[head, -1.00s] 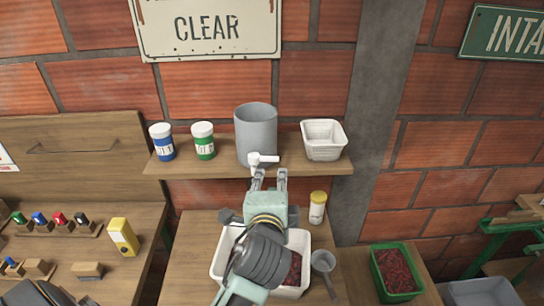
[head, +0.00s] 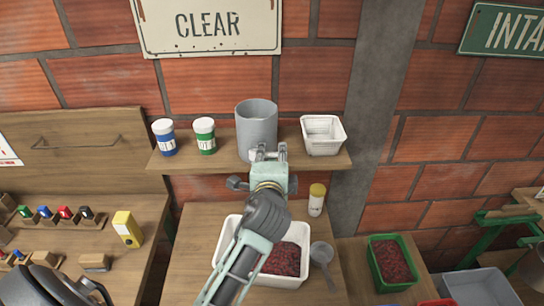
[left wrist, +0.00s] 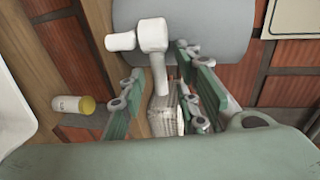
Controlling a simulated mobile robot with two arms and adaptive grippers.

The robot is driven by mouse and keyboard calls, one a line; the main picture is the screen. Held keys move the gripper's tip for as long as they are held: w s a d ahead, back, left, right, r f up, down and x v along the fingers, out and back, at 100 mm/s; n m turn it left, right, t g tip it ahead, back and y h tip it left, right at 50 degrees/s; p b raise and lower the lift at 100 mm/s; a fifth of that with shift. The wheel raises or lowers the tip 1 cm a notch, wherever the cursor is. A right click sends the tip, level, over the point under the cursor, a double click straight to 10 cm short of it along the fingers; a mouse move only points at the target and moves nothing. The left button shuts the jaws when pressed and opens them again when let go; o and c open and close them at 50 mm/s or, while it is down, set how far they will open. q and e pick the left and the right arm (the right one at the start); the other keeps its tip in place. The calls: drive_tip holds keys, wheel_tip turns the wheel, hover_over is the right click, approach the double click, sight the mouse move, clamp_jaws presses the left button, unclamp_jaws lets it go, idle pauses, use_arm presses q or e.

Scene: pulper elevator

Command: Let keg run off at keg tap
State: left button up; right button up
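The keg, a grey cylinder (head: 256,125), stands on the wall shelf. In the left wrist view it lies across the top (left wrist: 205,30). Its white tap (left wrist: 153,36) has a round cap, a short stub to the left and a narrow part reaching down between my fingers. My left gripper (head: 269,151) is right in front of the keg and largely hides the tap in the head view. In the left wrist view the gripper (left wrist: 162,80) has its fingers apart on both sides of the tap's narrow part, with a gap visible. My right gripper is not in view.
A blue jar (head: 164,138), a green jar (head: 204,136) and a white basket (head: 323,135) share the shelf (head: 225,162). Below are a white tray (head: 222,250) of dark red stuff, a yellow-capped bottle (head: 317,200) and a grey ladle (head: 322,252).

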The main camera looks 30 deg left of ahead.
use_arm(q)
drive_tip(key=shift+c, duration=0.5)
clamp_jaws()
